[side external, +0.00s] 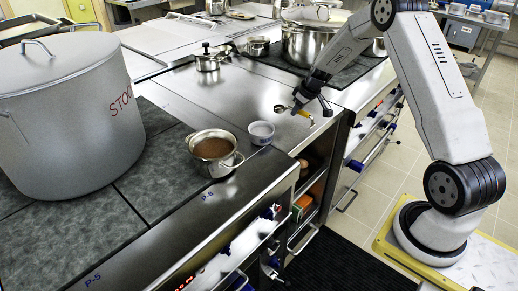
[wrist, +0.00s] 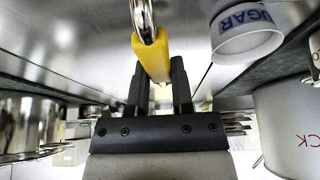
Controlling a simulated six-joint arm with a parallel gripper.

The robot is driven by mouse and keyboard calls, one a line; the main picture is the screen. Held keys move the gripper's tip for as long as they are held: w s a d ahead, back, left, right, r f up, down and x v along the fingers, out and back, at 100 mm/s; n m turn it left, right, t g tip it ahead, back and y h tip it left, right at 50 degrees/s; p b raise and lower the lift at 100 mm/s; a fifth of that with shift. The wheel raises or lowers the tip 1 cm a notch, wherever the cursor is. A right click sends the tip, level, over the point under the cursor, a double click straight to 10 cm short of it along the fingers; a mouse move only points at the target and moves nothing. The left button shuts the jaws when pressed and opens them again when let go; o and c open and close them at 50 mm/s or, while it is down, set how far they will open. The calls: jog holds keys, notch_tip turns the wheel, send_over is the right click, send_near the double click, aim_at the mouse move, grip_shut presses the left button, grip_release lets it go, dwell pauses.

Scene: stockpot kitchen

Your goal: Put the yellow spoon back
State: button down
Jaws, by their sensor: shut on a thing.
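The yellow spoon (side external: 303,113) has a yellow handle and a metal end that points left in the side view. My gripper (side external: 308,108) is shut on its handle and holds it over the steel counter. In the wrist view, the yellow handle (wrist: 152,55) sits between the two black fingers of my gripper (wrist: 158,75), and the shiny metal part runs to the top edge. The far end of the metal is cut off there. I cannot tell the exact gap between spoon and counter.
A small sugar bowl (side external: 261,133) stands beside a pot of brown liquid (side external: 213,152). A large stockpot (side external: 65,115) stands at the left. A small lidded pot (side external: 208,60) and a big steel pot (side external: 305,45) stand behind. The counter (side external: 235,100) left of my gripper is clear.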

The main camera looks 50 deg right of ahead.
jog(key=shift+w+d+f, duration=0.3)
jog(key=shift+w+f, duration=0.45)
jog(key=shift+f, duration=0.15)
jog(key=shift+w+d+f, duration=0.1)
jog(key=shift+w+f, duration=0.1)
jog(key=shift+f, duration=1.65)
jog(key=shift+f, duration=0.2)
jog(key=c, duration=0.5)
grip_release()
jog(key=shift+r, duration=0.15)
jog(key=shift+v, duration=6.05)
